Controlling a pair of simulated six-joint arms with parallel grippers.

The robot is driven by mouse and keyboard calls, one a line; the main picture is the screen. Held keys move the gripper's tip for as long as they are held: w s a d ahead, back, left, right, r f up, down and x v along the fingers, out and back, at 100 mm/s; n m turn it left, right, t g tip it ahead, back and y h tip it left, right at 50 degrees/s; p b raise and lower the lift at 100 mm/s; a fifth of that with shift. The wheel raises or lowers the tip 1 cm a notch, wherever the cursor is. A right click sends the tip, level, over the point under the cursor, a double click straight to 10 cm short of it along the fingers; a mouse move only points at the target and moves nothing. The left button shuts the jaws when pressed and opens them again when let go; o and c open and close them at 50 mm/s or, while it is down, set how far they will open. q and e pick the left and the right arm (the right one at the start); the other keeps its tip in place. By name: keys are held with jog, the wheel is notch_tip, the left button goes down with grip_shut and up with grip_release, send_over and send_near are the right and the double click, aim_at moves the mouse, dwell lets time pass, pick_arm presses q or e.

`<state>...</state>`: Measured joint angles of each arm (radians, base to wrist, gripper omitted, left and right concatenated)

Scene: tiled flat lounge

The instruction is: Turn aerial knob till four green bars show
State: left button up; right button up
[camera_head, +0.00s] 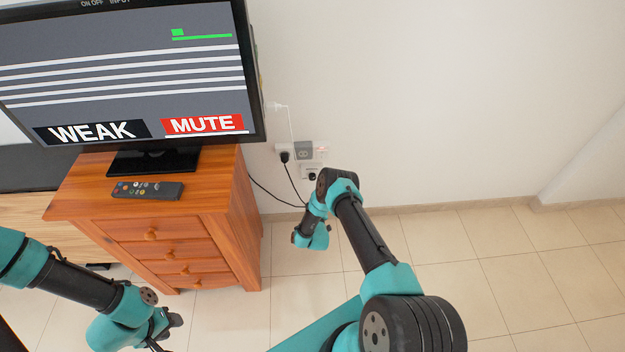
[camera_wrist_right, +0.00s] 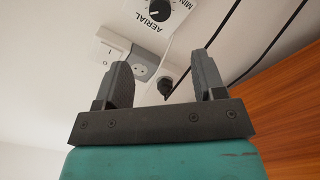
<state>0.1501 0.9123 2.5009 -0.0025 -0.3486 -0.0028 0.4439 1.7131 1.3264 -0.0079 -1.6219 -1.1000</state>
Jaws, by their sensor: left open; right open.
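The aerial knob (camera_wrist_right: 160,10) is round and black with a pale pointer line, on a white plate (camera_wrist_right: 138,12) marked AERIAL and MIN. In the head view it is a small dark dot (camera_head: 312,176) low on the wall, just above my right arm. The television screen (camera_head: 120,70) shows a small green block over a green line at upper right, and the word WEAK. My right gripper (camera_wrist_right: 163,70) is open and empty, with the knob beyond its fingertips and not touched. My left gripper (camera_head: 168,334) is open and empty at the lower left, far from the knob.
A black plug (camera_wrist_right: 168,82), a grey socket (camera_wrist_right: 142,63) and a white switch (camera_wrist_right: 110,46) are close to the knob, with cables hanging nearby. A wooden drawer unit (camera_head: 225,230) carries the television and a remote control (camera_head: 147,190). The tiled floor at right is clear.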

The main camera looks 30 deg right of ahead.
aim_at(312, 178)
jog(key=x, duration=1.4)
jog(key=shift+w+d, duration=0.2)
jog(key=shift+w, duration=0.1)
jog(key=shift+c, duration=0.2)
jog(key=c, duration=0.9)
